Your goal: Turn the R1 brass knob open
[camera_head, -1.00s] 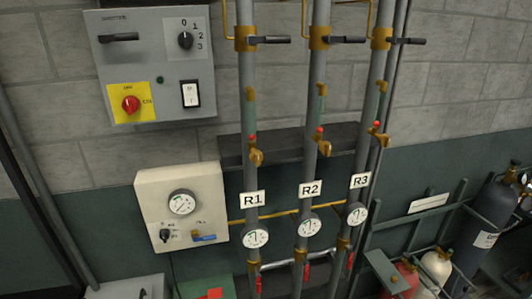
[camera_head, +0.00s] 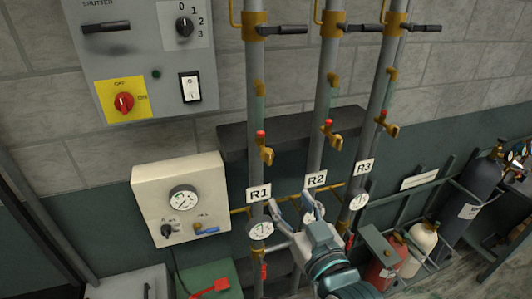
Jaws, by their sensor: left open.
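The R1 pipe (camera_head: 253,100) is the leftmost of three grey vertical pipes and carries a white R1 label (camera_head: 259,194). A brass knob with a red tip (camera_head: 265,152) sticks out of the R1 pipe above that label. My left gripper (camera_head: 290,204) is open and empty, with its fingers pointing up. In the picture it lies below and right of the R1 brass knob, between the R1 and R2 labels, and appears apart from the knob. My right gripper is not in view.
Similar brass knobs sit on the R2 (camera_head: 329,131) and R3 (camera_head: 388,125) pipes. Black-handled valves (camera_head: 283,30) stand out above. A gauge box (camera_head: 181,210) is at left, and gas cylinders (camera_head: 470,200) stand at right. A dark ledge (camera_head: 290,126) runs behind the pipes.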

